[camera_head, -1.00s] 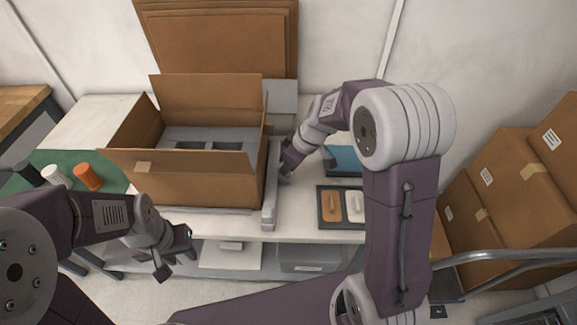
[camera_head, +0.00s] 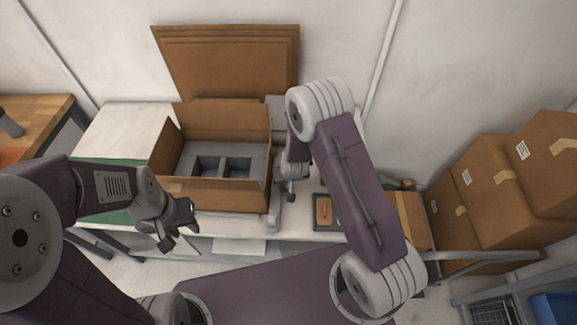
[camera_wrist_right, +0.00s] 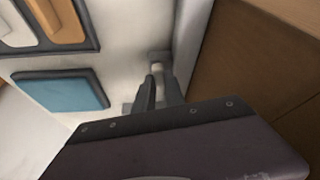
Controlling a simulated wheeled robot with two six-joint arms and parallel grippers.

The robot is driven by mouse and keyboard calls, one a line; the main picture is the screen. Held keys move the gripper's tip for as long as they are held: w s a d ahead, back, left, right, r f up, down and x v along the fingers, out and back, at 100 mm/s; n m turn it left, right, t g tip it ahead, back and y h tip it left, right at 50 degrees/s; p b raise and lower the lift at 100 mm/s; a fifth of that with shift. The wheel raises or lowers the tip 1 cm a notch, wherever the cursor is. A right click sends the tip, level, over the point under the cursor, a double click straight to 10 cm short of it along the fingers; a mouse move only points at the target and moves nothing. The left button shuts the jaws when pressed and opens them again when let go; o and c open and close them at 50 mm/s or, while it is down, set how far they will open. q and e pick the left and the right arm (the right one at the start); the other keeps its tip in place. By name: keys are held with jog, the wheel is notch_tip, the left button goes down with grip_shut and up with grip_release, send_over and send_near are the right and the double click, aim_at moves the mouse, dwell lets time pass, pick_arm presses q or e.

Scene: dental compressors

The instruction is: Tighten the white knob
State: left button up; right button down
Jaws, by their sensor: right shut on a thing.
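In the right wrist view a small whitish knob (camera_wrist_right: 157,68) shows at the fingertips of my right gripper (camera_wrist_right: 158,82), which is shut on it. The knob is beside the brown carton wall, and its lower part is hidden by the fingers. In the head view my right gripper (camera_head: 291,194) points down by the right side of the open carton (camera_head: 222,193), near a pale grey bar (camera_head: 273,212); the knob cannot be made out there. My left gripper (camera_head: 180,228) is open and empty in front of the carton's left front corner.
The carton holds a grey insert (camera_head: 222,165) with hollows. Right of my right gripper lies a dark tray with an orange piece (camera_head: 323,211). A blue flat thing (camera_wrist_right: 62,89) shows in the wrist view. Cartons (camera_head: 495,185) are stacked at right; a green mat (camera_head: 105,205) lies at left.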

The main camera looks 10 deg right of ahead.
pick_arm(q)
jog(key=shift+r+p, duration=0.95)
jog(key=shift+r, duration=0.45)
pick_arm(e)
jog(key=shift+a+m+h, duration=0.1)
jog(key=shift+m+h, duration=0.2)
jog(key=shift+m, duration=0.4)
pick_arm(q)
jog(key=shift+a, duration=0.1)
pick_arm(e)
jog(key=c, duration=1.4)
grip_release()
